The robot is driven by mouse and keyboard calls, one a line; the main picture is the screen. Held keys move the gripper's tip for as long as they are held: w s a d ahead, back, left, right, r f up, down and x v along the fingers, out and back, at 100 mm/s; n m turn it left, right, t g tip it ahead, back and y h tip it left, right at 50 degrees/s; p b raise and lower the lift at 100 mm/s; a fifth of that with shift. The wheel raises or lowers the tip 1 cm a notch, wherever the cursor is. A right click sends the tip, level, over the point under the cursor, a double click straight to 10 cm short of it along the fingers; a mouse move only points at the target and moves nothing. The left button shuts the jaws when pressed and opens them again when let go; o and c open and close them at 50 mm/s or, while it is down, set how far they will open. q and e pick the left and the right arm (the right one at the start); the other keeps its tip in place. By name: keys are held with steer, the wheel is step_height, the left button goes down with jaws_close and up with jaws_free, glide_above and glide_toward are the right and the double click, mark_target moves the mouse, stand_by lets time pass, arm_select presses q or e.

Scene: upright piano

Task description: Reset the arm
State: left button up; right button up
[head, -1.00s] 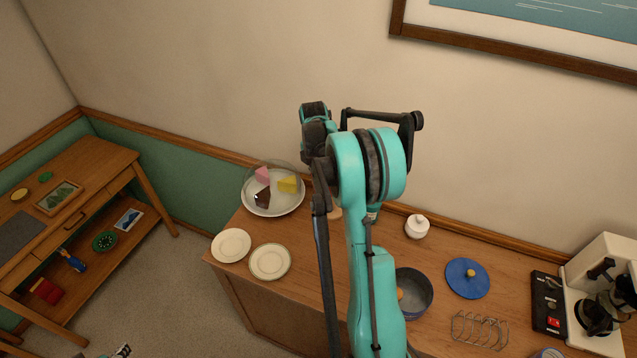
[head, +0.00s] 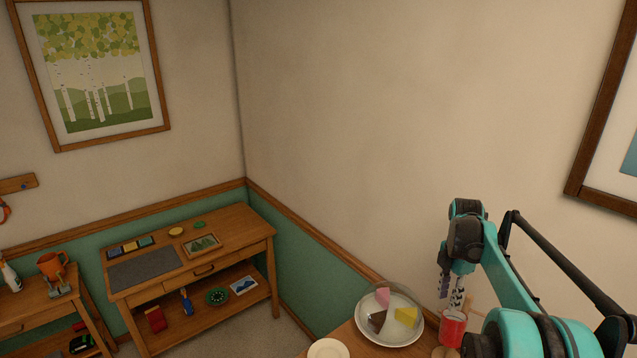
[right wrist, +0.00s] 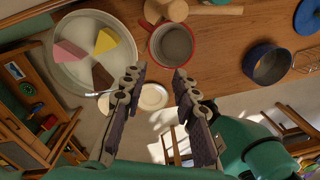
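My right gripper (head: 450,298) hangs at the lower right of the head view, above the sideboard, close to a red mug (head: 453,330). In the right wrist view the same gripper (right wrist: 158,76) has its two fingers spread apart with nothing between them. The mug (right wrist: 174,46) shows beyond the fingertips, upright and seen from above, with its handle to the upper left. I cannot tell from the head view how far the fingertips are above the mug. My left gripper is in neither view.
A plate with pink, yellow and brown cake pieces (head: 404,317) under a clear cover stands left of the gripper. The wrist view shows a dark blue pot (right wrist: 268,64) and wooden items (right wrist: 205,10) near the mug. A wooden side table (head: 235,226) stands at the left wall.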

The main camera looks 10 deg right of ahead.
steer(key=s+a+f+m+t+b, duration=0.1)
steer(key=s+a+m+b, duration=0.2)
steer(key=a, duration=0.3)
steer(key=s+a+f+m+t+h+b, duration=0.1)
steer(key=s+a+m+t+b, duration=0.15)
steer(key=a, duration=0.25)
steer(key=s+a+f+m+b, duration=0.2)
steer(key=a+m, duration=0.1)
steer(key=a, duration=0.3)
steer(key=s+a+f+m+t+y+b, duration=0.1)
steer(key=s+a+f+m+t+b, duration=0.3)
steer(key=s+a+f+m+b, duration=0.3)
steer(key=s+a+f+m, duration=0.3)
steer(key=a+f, duration=0.1)
steer(key=shift+s+f, duration=0.4)
